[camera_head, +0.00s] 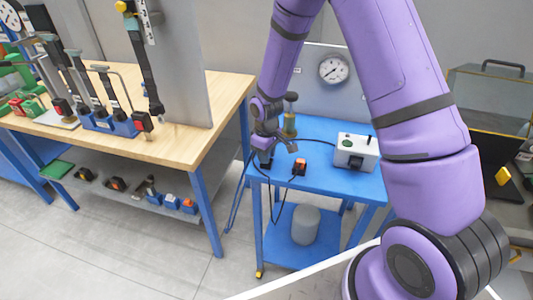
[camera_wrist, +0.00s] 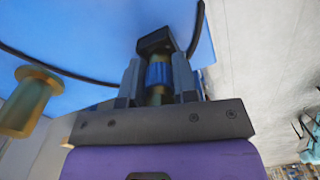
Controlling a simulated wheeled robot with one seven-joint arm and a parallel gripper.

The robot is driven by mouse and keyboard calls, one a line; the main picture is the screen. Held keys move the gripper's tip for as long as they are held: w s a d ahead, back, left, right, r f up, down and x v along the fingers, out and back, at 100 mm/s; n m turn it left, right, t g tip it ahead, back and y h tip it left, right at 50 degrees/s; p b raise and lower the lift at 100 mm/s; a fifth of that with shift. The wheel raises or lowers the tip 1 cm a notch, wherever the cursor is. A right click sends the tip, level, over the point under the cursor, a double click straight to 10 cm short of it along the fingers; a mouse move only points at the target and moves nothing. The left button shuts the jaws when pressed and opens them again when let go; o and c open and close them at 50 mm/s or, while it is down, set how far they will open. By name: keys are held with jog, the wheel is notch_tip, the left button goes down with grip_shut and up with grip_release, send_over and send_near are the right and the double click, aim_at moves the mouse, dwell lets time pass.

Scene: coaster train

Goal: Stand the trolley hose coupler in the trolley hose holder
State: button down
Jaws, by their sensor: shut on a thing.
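The trolley hose coupler (camera_wrist: 158,72), a brass-coloured cylinder with a blue band, is between the two fingers of my gripper (camera_wrist: 159,82) in the wrist view. A black block (camera_wrist: 155,41) is at its far end; I cannot tell whether this is the trolley hose holder or part of the coupler. In the head view my gripper (camera_head: 265,157) is low at the left edge of the blue trolley top (camera_head: 325,182), pointing down. My gripper is shut on the coupler, which is mostly hidden there. A black hose (camera_wrist: 55,68) curves over the blue surface.
A dark block with an orange face (camera_head: 299,167) and a white box (camera_head: 355,152) sit on the trolley. A brass post (camera_head: 289,125) stands close behind my gripper. A pressure gauge (camera_head: 333,69) is on the back panel. A wooden workbench (camera_head: 180,147) stands left, across a gap.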

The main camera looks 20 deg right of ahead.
jog(key=c, duration=0.8)
grip_release()
notch_tip(320, 180, up, 11)
jog(key=shift+f, duration=0.1)
